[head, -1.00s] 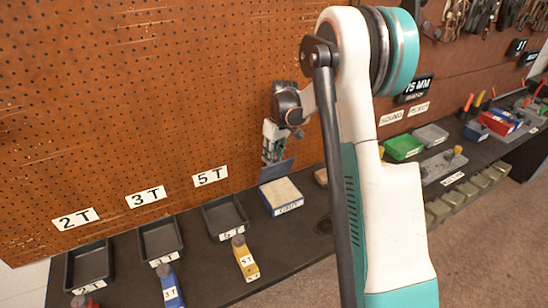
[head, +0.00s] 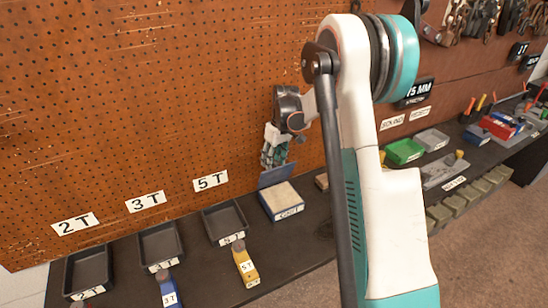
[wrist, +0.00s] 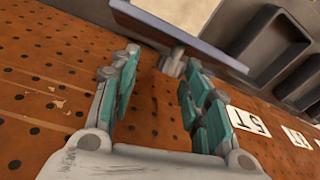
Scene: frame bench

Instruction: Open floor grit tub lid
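The grit tub (head: 288,213) is a blue box with a white label, filled with pale grit, on the dark bench. A small grey-brown piece (wrist: 172,63) shows between the fingertips. I cannot tell whether anything touches.
The pegboard (head: 150,110) rises close behind my gripper. Black trays (head: 225,219) labelled 2T, 3T and 5T stand left of the tub, with coloured blocks in front, including a yellow one (head: 246,266). Green and grey bins (head: 404,152) stand to the right beyond my arm.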

